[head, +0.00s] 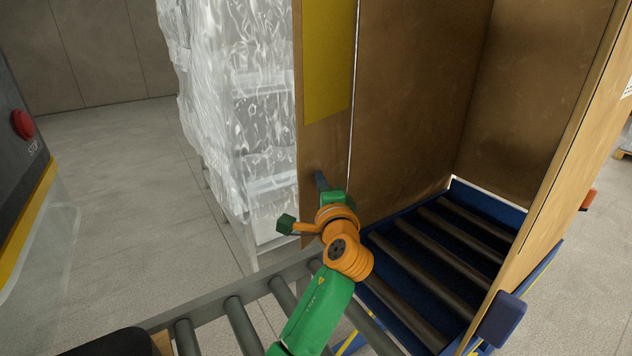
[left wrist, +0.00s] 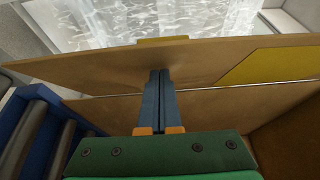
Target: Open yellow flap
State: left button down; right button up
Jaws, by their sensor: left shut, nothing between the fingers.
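The yellow flap is a brown board with a yellow patch (head: 328,60) on its upper part, at the left side of a tall, open-fronted brown box. In the left wrist view the yellow patch (left wrist: 272,66) shows at the right, and the board (left wrist: 100,68) spans the picture. My left gripper (head: 320,180) is shut and empty, its blue fingers pointing at the flap's lower part below the patch. In the left wrist view the fingertips (left wrist: 159,74) overlap the board's face; whether they touch it is unclear. My right gripper is out of view.
The box stands over a blue-framed roller bed (head: 462,235). More rollers (head: 240,320) run below my left arm. A film-wrapped stack (head: 240,110) stands close behind the flap. A machine with a red stop button (head: 23,124) is at far left. The floor between is clear.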

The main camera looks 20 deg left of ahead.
aim_at(300, 175)
pick_arm(q)
jog(key=a+m+h+p, duration=0.1)
jog(key=p, duration=0.1)
jog(key=a+r+t+h+p, duration=0.1)
jog(key=a+p, duration=0.1)
jog(key=p, duration=0.1)
jog(key=w+a+m+h+p, duration=0.1)
jog(key=p, duration=0.2)
jog(key=shift+a+r+m+t+h, duration=0.2)
jog(key=shift+r+m+t+h, duration=0.1)
jog(key=shift+h, duration=0.1)
jog(key=a, duration=0.1)
jog(key=w+a+f, duration=0.1)
jog(key=w+a+b, duration=0.1)
jog(key=shift+a+f, duration=0.25)
jog(key=shift+f, duration=0.05)
jog(key=shift+s, duration=0.15)
